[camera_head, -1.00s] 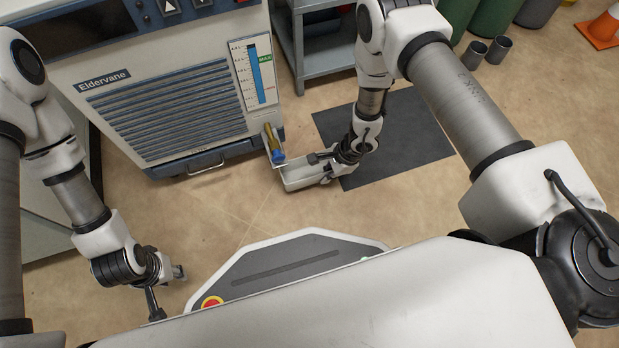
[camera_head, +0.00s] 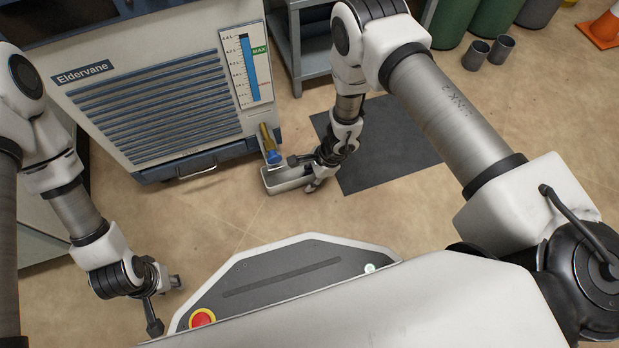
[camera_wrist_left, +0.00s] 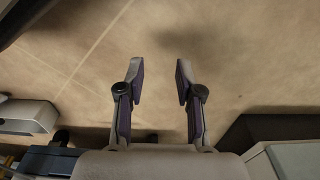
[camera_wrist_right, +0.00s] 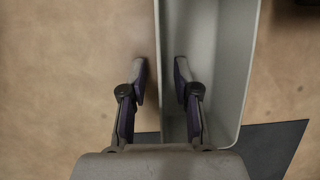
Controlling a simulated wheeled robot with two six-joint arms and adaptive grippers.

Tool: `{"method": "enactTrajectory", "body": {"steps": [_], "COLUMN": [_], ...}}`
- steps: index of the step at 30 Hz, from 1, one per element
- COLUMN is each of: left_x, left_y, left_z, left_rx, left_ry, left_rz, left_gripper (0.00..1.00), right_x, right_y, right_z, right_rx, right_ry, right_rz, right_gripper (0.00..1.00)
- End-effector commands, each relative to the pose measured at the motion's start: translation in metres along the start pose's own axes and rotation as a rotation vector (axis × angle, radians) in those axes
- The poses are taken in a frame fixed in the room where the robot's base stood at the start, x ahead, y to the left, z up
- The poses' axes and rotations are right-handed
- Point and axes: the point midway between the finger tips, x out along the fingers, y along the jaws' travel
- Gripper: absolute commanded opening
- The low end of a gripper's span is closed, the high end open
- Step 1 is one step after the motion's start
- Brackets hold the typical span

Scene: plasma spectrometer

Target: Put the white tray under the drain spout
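The white tray (camera_head: 284,186) lies on the floor at the front right corner of the machine and shows large in the right wrist view (camera_wrist_right: 224,100). The drain spout (camera_head: 270,146), with a brass upper part and blue end, hangs over the tray's back left part in the head view; their exact overlap is hard to judge. My right gripper (camera_head: 303,172) is at the tray's right side. In the right wrist view my gripper (camera_wrist_right: 160,82) is open astride one tray wall, one finger inside and one outside. My left gripper (camera_wrist_left: 160,80) is open and empty above the floor.
The Eldervane machine (camera_head: 155,115) stands behind the tray, with a level gauge (camera_head: 247,70) above the spout. A dark mat (camera_head: 395,150) lies right of the tray. A grey shelf (camera_head: 310,65) stands behind. The floor left of the tray is clear.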

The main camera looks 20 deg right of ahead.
Motion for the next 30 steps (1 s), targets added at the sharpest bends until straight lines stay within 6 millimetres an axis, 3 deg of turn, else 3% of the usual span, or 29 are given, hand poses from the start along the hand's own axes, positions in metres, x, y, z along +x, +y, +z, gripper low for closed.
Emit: {"method": "enactTrajectory", "body": {"steps": [9, 14, 21, 25, 30], "left_x": [-0.003, -0.028, -0.062, -0.070, -0.070], "left_y": [0.000, 0.000, 0.001, 0.001, 0.001], "left_z": [0.001, 0.005, 0.010, 0.010, 0.010], "left_rx": [0.000, -0.007, -0.011, -0.008, -0.007], "left_ry": [-0.001, -0.017, -0.033, -0.034, -0.035], "left_rz": [0.000, 0.002, 0.004, 0.004, 0.004], "left_gripper": [0.35, 0.35, 0.35, 0.35, 0.35], "right_x": [-0.006, -0.040, -0.102, -0.120, -0.124], "right_y": [0.000, -0.001, -0.001, -0.001, 0.000], "right_z": [0.002, 0.004, 0.004, 0.003, 0.001], "right_rx": [0.000, 0.002, 0.003, 0.002, 0.000], "right_ry": [0.000, 0.000, 0.000, -0.001, -0.001], "right_rz": [0.000, -0.002, -0.002, -0.002, 0.000], "right_gripper": [0.31, 0.31, 0.31, 0.31, 0.31]}}
